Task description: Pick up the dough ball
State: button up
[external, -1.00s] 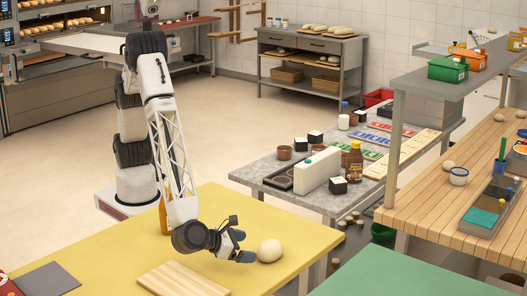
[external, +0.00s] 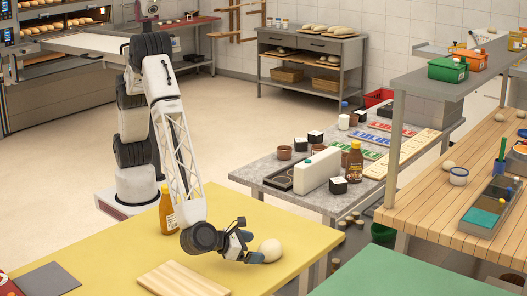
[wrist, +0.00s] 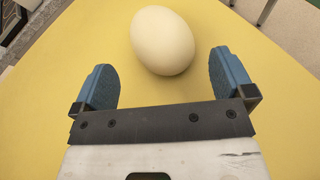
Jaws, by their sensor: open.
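The dough ball (external: 270,250) is pale, smooth and egg-shaped. It rests on the yellow table (external: 320,232) near its right corner. My gripper (external: 256,255) is low over the table, just left of the ball. In the wrist view the gripper (wrist: 170,82) is open, with its two blue fingers spread apart. The ball (wrist: 162,40) lies ahead of the fingertips, roughly centred between them, with part of its near end at fingertip level. Nothing is held. I see no clear contact between the fingers and the ball.
A wooden board (external: 183,281) lies left of my gripper, and a dark grey sheet (external: 47,281) lies farther left. A grey table (external: 245,175) with containers is beyond the right corner. Bare yellow surface surrounds the ball.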

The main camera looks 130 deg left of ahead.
aim_at(261, 249)
jog(key=shift+x, duration=2.55)
jog(key=shift+w, duration=0.1)
jog(key=c, duration=1)
